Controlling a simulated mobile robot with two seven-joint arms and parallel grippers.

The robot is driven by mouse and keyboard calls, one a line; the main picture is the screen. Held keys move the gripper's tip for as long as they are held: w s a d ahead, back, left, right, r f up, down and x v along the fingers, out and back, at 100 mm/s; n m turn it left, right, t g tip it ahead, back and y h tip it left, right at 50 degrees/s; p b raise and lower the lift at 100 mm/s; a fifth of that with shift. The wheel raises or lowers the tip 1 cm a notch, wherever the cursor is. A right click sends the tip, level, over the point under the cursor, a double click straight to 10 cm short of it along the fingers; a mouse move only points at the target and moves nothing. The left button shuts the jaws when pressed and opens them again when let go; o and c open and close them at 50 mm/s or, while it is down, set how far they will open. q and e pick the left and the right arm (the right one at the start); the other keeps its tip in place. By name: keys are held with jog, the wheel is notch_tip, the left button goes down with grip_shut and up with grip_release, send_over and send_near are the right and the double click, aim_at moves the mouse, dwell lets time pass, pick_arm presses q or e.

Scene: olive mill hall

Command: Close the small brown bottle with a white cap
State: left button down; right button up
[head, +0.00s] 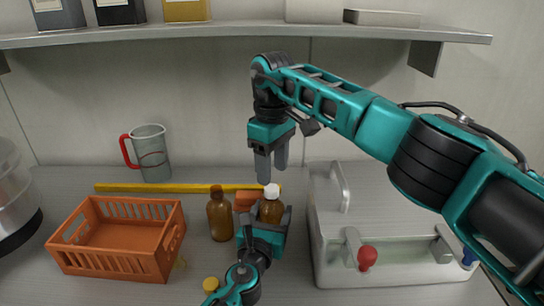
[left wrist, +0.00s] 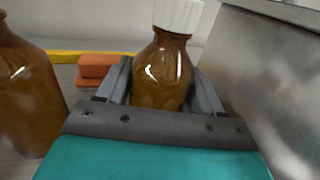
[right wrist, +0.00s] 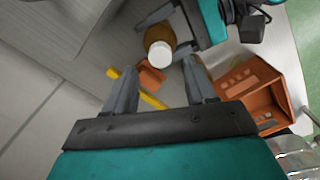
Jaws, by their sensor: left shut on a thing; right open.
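The small brown bottle (head: 270,211) stands upright between the fingers of my left gripper (head: 267,221), which is shut on its body. The white cap (head: 272,191) sits upright on its neck; I cannot tell how tight it is. The left wrist view shows the bottle (left wrist: 162,72) and cap (left wrist: 177,14) close up. My right gripper (head: 271,176) is open, pointing down just above the cap, with nothing between its fingers. In the right wrist view the cap (right wrist: 159,54) lies just beyond the open fingertips.
A second brown bottle (head: 220,216) stands just left of the held one. An orange block (head: 247,199) and a yellow strip (head: 150,188) lie behind. An orange crate (head: 110,268) is at left, a grey machine (head: 330,240) close at right. A yellow cap (head: 210,284) lies in front.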

jog(key=n, duration=0.5)
jog(key=shift+r, duration=0.25)
jog(key=n, duration=0.6)
jog(key=shift+r, duration=0.2)
jog(key=n, duration=0.5)
jog(key=shift+r, duration=0.25)
jog(key=n, duration=0.4)
jog(key=shift+r, duration=0.1)
jog(key=n, duration=0.5)
jog(key=shift+a+r, duration=0.1)
jog(key=shift+r, duration=0.15)
jog(key=n, duration=0.4)
jog(key=shift+w+r, duration=0.1)
jog(key=shift+r, duration=0.05)
jog(key=n, duration=0.5)
jog(key=shift+r, duration=0.2)
jog(key=n, duration=0.4)
jog(key=shift+r, duration=0.15)
